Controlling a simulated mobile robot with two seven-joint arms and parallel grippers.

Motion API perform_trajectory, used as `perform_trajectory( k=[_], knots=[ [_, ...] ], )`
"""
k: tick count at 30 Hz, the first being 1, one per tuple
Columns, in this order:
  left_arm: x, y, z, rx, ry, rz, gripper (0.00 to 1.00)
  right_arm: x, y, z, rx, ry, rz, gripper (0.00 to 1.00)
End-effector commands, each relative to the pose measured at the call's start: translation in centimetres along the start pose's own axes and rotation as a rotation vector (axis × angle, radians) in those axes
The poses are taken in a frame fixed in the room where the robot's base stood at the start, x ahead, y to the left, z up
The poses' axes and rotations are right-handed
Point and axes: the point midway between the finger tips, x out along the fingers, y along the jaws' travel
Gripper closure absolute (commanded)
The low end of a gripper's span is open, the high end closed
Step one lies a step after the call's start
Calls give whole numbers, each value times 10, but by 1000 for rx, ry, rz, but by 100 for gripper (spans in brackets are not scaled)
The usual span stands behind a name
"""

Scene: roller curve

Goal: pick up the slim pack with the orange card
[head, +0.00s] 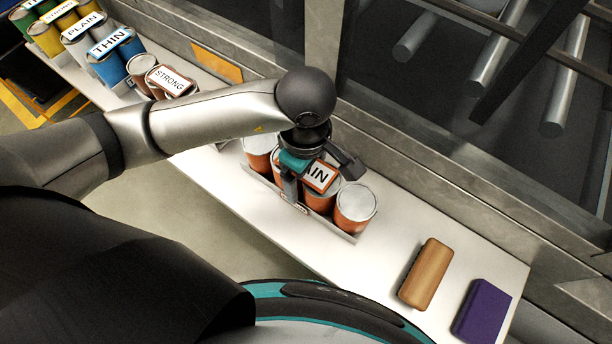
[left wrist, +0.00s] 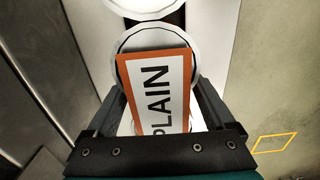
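The slim pack, a narrow grey tray of orange cans (head: 355,207) with an orange-bordered card (head: 320,177) reading PLAIN, stands on the white shelf. The card is partly hidden in the head view; in the left wrist view the card (left wrist: 160,88) lies over the can tops. My left gripper (head: 325,188) is over the middle of the pack, with one finger on its near side and the other on its far side. The fingers are apart, flanking the card; whether they touch the pack is not clear. My right gripper is not in view.
Several other packs stand up the shelf to the left, including a brown STRONG pack (head: 169,80) and a blue THIN pack (head: 113,55). A tan block (head: 426,273) and a purple block (head: 482,311) lie to the right. A metal ledge (head: 440,185) runs along the back.

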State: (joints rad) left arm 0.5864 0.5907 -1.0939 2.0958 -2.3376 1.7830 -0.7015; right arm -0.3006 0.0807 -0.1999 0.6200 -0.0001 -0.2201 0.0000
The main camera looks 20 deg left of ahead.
Motion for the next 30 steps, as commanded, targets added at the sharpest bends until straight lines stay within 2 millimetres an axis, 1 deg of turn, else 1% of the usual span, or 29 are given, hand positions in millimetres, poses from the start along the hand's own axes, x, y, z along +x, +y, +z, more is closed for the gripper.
perform_trajectory(
  k=[1, 2, 19, 30],
  knots=[
    [0, 0, 0, 0, 0, 0, 33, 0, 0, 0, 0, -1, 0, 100],
    [0, 0, 0, 0, 0, 0, 36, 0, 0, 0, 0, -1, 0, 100],
    [-1, 0, 0, 0, 0, -1, 100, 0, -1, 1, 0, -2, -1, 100],
    [-4, 2, 0, 1, -2, 6, 100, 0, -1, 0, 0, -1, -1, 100]
  ],
)
